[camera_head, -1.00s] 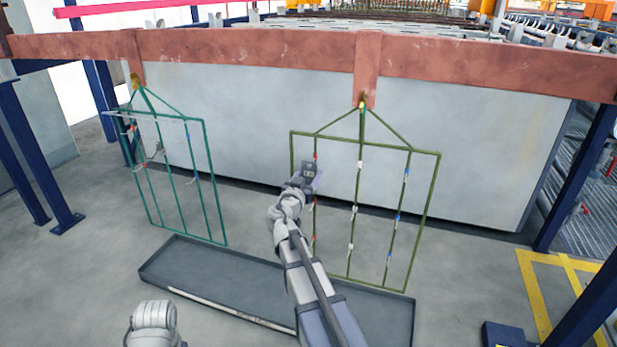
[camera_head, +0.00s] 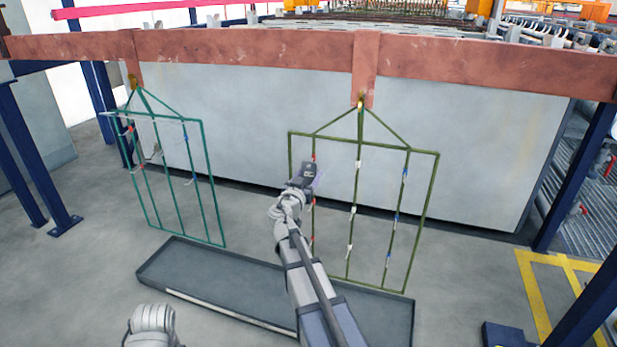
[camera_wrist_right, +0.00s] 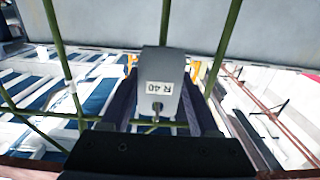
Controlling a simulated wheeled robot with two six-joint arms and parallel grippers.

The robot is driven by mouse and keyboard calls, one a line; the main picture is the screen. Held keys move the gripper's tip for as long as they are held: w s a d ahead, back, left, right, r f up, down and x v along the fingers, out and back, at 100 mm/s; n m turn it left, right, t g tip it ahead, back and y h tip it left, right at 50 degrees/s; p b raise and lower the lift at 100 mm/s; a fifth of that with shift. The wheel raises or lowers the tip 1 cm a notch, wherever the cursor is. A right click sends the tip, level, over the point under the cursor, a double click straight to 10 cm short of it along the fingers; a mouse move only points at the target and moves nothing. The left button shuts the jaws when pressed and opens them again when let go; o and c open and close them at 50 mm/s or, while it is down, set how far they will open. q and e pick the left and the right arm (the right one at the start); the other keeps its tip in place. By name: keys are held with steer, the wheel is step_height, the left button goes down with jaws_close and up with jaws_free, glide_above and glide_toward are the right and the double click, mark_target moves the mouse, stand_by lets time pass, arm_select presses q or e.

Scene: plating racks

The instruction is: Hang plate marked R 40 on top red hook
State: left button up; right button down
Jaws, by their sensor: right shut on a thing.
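My right gripper (camera_head: 307,177) is in front of the left part of the olive-green rack (camera_head: 433,195). In the right wrist view it is shut on a small grey plate (camera_wrist_right: 165,65) with a white label reading R 40 and a hole near the label. The plate is hard to make out in the head view. A red hook (camera_head: 313,158) sits high on the rack's left inner rod, just above the gripper; whether the plate touches it cannot be told. My left gripper is out of view.
A teal rack (camera_head: 212,180) hangs at the left. Both racks hang from a reddish beam (camera_head: 240,47). A long dark tray (camera_head: 215,268) lies on the floor below. White and blue hooks sit on the olive rack's other rods.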

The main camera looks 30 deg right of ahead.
steer(key=shift+w+d+f+b, duration=0.1)
steer(key=shift+w+f+b, duration=0.05)
steer(key=shift+f+b, duration=0.15)
stand_by(0.6)
steer(key=shift+c, duration=0.2)
jaws_free()
steer(key=v, duration=0.7)
steer(key=shift+s+a, duration=0.25)
steer(key=shift+s, duration=0.05)
